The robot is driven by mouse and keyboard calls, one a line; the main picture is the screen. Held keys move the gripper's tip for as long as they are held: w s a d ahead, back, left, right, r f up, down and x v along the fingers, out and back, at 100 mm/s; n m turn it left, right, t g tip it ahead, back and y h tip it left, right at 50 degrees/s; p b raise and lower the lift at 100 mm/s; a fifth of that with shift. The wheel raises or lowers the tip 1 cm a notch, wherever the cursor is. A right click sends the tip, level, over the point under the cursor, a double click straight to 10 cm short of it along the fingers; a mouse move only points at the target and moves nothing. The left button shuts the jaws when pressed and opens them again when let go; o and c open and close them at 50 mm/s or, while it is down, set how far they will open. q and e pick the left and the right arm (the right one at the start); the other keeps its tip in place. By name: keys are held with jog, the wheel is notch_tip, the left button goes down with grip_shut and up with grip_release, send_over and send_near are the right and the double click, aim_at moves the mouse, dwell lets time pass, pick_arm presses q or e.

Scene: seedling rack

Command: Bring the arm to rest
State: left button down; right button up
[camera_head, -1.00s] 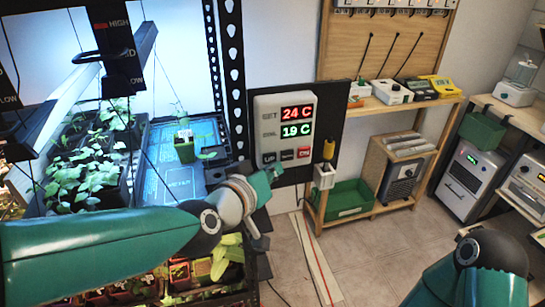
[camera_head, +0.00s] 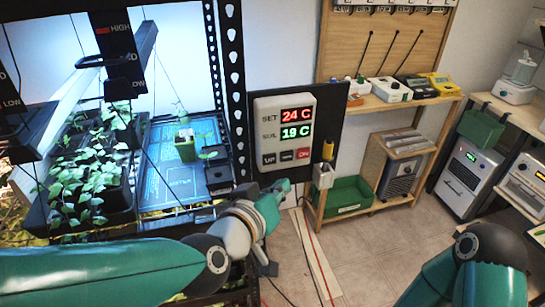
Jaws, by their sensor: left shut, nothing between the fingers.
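My left arm (camera_head: 110,268) comes in from the left, teal with a dark elbow joint and a pale wrist. My left gripper (camera_head: 282,188) is at its end, shut and empty, below the controller and apart from the shelf items as far as I can tell. The white controller (camera_head: 284,135) shows SET 24 C in red and a second reading of 19 C in green, with buttons beneath. My right arm (camera_head: 465,270) shows at the lower right; its gripper is out of view.
The rack on the left holds a leafy seedling tray (camera_head: 45,215) and a blue heat mat (camera_head: 165,165) with a small green pot (camera_head: 185,148) on it. A green bin (camera_head: 345,196) sits low on the wooden stand. Open floor (camera_head: 370,250) lies at lower centre.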

dwell(0.7)
pick_arm(q)
jog(key=a+f+n+g+y, duration=0.15)
jog(key=a+f, duration=0.25)
jog(key=f, duration=0.5)
jog(key=a+f+g+y, duration=0.15)
jog(key=a+f, duration=0.25)
jog(key=f, duration=0.5)
jog(key=a+f+n+g+y, duration=0.15)
jog(key=a+f, duration=0.25)
jog(key=f, duration=0.6)
jog(key=s+a+f+g, duration=0.3)
jog(key=s+f+g, duration=0.3)
jog(key=s+f, duration=0.65)
jog(key=s+d+f+m+g+h, duration=0.1)
jog(key=s+d+f+g+h, duration=0.1)
jog(key=s, duration=0.4)
notch_tip(320, 180, down, 2)
jog(key=shift+s+d+f, duration=0.2)
jog(key=shift+s+d, duration=0.05)
jog(key=shift+d, duration=0.35)
jog(key=shift+a, duration=0.1)
